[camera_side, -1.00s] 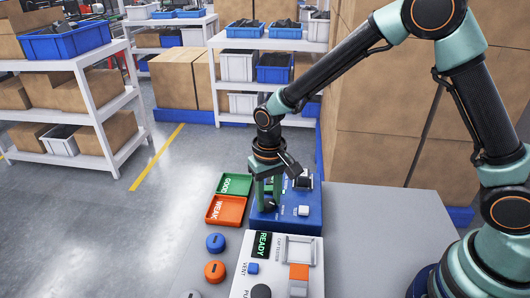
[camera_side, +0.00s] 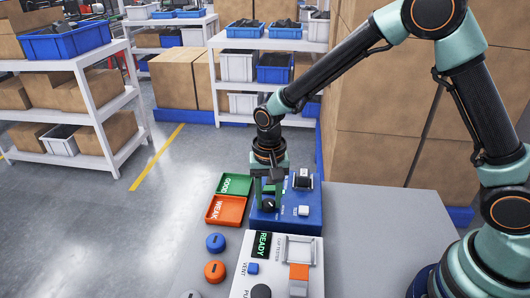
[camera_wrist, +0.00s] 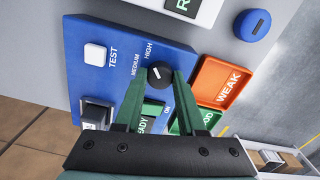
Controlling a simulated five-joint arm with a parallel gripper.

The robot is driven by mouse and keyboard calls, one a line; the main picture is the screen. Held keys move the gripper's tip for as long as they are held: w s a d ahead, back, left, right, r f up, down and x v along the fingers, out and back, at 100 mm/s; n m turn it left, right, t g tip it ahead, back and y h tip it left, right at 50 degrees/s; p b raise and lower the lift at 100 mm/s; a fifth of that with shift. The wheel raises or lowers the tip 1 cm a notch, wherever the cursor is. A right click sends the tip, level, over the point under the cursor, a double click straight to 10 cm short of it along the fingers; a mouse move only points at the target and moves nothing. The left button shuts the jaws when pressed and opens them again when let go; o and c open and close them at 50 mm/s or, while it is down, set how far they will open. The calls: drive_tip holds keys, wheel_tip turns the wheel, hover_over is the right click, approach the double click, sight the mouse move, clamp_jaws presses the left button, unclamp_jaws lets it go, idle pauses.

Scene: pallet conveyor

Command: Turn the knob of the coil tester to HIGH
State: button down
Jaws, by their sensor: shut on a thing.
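The coil tester (camera_side: 288,222) is a blue box on the grey table. It fills the middle of the wrist view (camera_wrist: 92,78). Its round black knob (camera_wrist: 160,75) carries a white pointer line slanting to the upper left, near the printed MEDIUM and HIGH labels. Which label it meets exactly is hard to tell. My gripper (camera_wrist: 161,80) has its green fingers on either side of the knob and is shut on it. In the side view my gripper (camera_side: 268,203) points down over the tester's left part, partly covering the knob.
A white TEST button (camera_wrist: 95,54) and a socket (camera_wrist: 97,115) are also on the tester. The orange WEAK tray (camera_side: 226,210) and green GOOD tray (camera_side: 236,185) sit close beside it. A white READY panel (camera_side: 252,283) stands in front with orange and blue discs nearby.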

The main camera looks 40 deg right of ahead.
sight(269, 202)
drive_tip(key=c, duration=0.5)
unclamp_jaws()
drive_tip(key=shift+r, duration=0.1)
wheel_tip(269, 202, up, 12)
idle(0.3)
drive_tip(key=s+d+r+n+t, duration=0.5)
drive_tip(key=s+d+r+n, duration=0.1)
drive_tip(key=s+d, duration=0.6)
drive_tip(key=shift+d+r+n+t, duration=0.3)
drive_tip(key=shift+d+r, duration=0.1)
drive_tip(key=shift+r, duration=0.5)
